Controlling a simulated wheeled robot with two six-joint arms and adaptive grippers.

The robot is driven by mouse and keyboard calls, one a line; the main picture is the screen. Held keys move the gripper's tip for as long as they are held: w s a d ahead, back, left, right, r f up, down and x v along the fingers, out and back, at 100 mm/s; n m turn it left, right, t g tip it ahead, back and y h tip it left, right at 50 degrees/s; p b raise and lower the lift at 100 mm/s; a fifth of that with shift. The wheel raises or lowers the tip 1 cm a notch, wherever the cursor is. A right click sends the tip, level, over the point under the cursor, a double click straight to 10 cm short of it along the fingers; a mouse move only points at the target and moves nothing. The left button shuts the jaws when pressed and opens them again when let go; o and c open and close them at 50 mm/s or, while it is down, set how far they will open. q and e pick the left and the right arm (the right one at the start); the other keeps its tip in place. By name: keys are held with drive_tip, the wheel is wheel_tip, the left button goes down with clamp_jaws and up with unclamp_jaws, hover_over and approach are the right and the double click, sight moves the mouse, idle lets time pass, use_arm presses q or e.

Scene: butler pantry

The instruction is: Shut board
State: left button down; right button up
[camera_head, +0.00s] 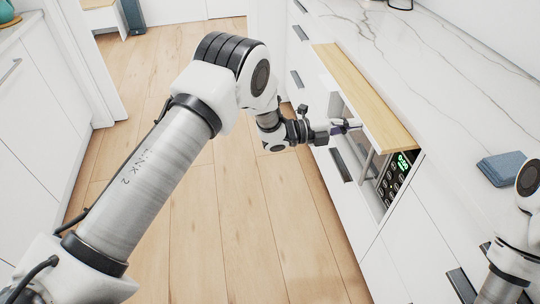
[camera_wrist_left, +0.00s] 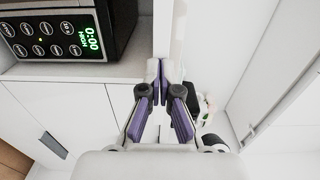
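The wooden board (camera_head: 365,95) is a long, pale plank that sticks out from under the marble worktop, above the open cabinet bay with the microwave. My left gripper (camera_head: 354,124) is at the board's front side, a little below its top face. Contact with the board cannot be made out. In the left wrist view, the fingertips of my left gripper (camera_wrist_left: 165,72) come together and nothing is clearly held between them. My right arm shows at the right edge of the head view, but its gripper is out of view.
A microwave (camera_head: 397,177) with a lit green display sits in the bay under the board; it also shows in the left wrist view (camera_wrist_left: 70,30). A folded blue cloth (camera_head: 502,168) lies on the marble worktop (camera_head: 440,80). The wooden floor (camera_head: 220,215) is clear.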

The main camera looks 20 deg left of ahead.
sight(378, 117)
use_arm(q)
drive_tip(key=b+x, duration=0.3)
drive_tip(key=x, duration=0.4)
drive_tip(key=shift+w+f, duration=0.15)
drive_tip(key=shift+w, duration=0.1)
drive_tip(key=shift+w+d, duration=0.15)
drive_tip(key=shift+d, duration=0.05)
drive_tip(key=shift+b, duration=0.35)
